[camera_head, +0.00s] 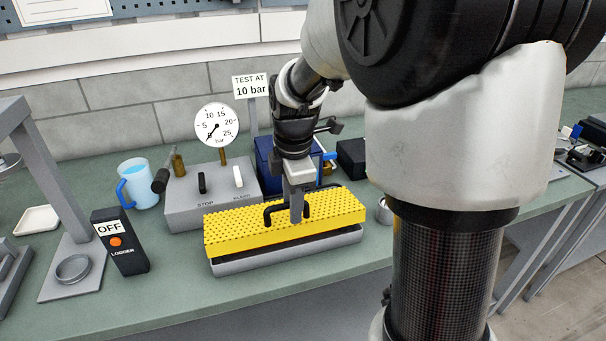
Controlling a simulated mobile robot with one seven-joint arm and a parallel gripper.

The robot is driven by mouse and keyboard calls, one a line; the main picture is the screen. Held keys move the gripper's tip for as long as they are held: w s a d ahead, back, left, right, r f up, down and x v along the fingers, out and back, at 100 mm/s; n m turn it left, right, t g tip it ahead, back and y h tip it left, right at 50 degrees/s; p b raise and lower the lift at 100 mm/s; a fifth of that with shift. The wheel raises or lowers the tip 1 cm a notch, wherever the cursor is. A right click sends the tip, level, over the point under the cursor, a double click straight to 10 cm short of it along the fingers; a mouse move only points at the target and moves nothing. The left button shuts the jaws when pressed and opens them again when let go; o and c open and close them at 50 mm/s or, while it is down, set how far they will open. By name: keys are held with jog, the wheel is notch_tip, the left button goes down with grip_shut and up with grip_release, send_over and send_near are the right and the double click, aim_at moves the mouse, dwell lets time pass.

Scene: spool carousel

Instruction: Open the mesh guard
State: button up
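The mesh guard (235,232) is a yellow perforated cover with a black bar handle (272,211) on top. It lies over a long grey trough (290,257) on the bench, and a dark gap shows between its front edge and the trough. My gripper (296,214) points down at the middle of the handle, with its fingertips at the bar. From this side one finger hides the other and part of the handle, so I cannot tell whether it is closed on the bar.
Behind the guard stand a grey box (190,213) with levers, a pressure gauge (217,125) and a blue box (265,165). A black logger reading OFF (119,243), a blue mug (143,185) and a grey stand (75,255) are to the left. The bench front is clear.

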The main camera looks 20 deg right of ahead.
jog(key=shift+s+f+t+b, duration=0.45)
jog(key=shift+f+t+b, duration=0.05)
jog(key=shift+f+b, duration=0.35)
jog(key=s+r+p, duration=0.2)
jog(key=r, duration=0.7)
jog(key=s+r+m+p, duration=0.1)
jog(key=s+r+p, duration=0.1)
jog(key=r, duration=0.8)
jog(key=shift+s+m, duration=0.3)
jog(key=shift+s, duration=0.35)
